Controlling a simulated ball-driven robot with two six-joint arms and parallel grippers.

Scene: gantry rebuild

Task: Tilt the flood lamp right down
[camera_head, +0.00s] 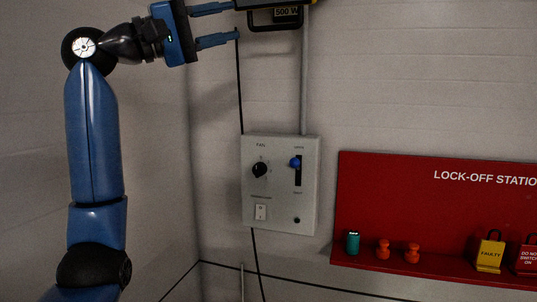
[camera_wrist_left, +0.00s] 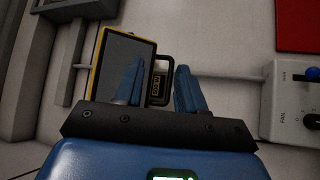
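The flood lamp (camera_head: 312,3) is at the top edge of the head view, mostly cut off. It is black and yellow with a "500 W" label and a black loop handle (camera_head: 275,27) below. In the left wrist view the lamp (camera_wrist_left: 126,62) shows a grey face with a yellow rim, and its handle (camera_wrist_left: 167,68) is beside it. My left gripper (camera_head: 238,21) is open, its fingers pointing right towards the lamp. In the left wrist view the label and handle appear between the gripper's fingers (camera_wrist_left: 158,68); whether they touch is unclear. My right gripper is not in view.
A grey control box (camera_head: 281,210) with a fan knob, a blue slider and a switch is on the wall below the lamp. A conduit (camera_head: 304,90) and a black cable (camera_head: 240,90) run down to it. A red lock-off station (camera_head: 400,195) is at the right.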

